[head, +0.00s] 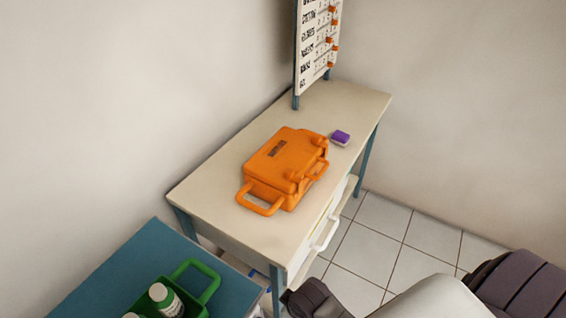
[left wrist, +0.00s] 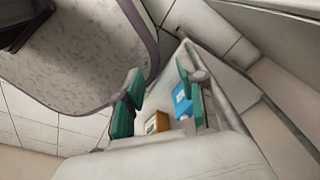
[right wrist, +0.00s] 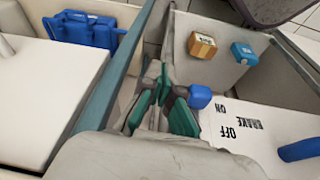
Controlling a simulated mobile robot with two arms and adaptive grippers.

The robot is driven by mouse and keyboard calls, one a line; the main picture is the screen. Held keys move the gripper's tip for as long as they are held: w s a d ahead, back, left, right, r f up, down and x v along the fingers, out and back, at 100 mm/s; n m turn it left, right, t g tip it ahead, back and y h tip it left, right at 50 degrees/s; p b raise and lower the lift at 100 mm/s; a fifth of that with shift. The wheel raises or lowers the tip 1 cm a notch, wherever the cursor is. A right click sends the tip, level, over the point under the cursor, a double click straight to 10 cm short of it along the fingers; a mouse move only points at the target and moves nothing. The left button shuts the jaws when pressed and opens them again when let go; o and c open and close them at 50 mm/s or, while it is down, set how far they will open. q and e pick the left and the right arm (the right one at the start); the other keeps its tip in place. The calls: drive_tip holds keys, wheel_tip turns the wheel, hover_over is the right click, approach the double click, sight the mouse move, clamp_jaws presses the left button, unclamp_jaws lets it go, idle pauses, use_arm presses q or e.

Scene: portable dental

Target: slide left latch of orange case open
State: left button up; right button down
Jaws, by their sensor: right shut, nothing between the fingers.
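The orange case (head: 283,160) lies closed on the cream table in the head view. One loop handle sticks out at its lower left, and another is on its right side. Small orange latch-like parts show along its right side; their exact position is too small to tell. Neither wrist view shows the case. My left gripper (left wrist: 160,88) is open and empty in the left wrist view, over a space with small boxes beyond. My right gripper (right wrist: 160,98) is shut and empty in the right wrist view, away from the case.
A marked board (head: 318,45) stands at the table's back. A green carrier (head: 205,290) with bottles is at lower left. A brown box (right wrist: 202,45) and blue case (right wrist: 85,30) show near my right gripper.

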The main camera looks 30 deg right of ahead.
drive_tip(key=w+a+r+n+y+p, duration=0.1)
drive_tip(key=w+a+r+n+p, duration=0.25)
drive_tip(key=r, duration=0.75)
drive_tip(key=w+a+r+n, duration=0.3)
drive_tip(key=w+r+n, duration=0.25)
drive_tip(key=r, duration=0.65)
drive_tip(key=w+d+r+n+g+h+p, duration=0.1)
drive_tip(key=w+d+r+n+h, duration=0.3)
drive_tip(key=w+d+r+n, duration=0.6)
wheel_tip(320, 180, up, 4)
drive_tip(key=shift+w+d+r+g+h, duration=0.15)
drive_tip(key=shift+w+d+g+h, duration=0.15)
drive_tip(key=shift+w+d, duration=0.45)
drive_tip(key=shift+s+d, duration=0.15)
drive_tip(key=shift+s, duration=0.05)
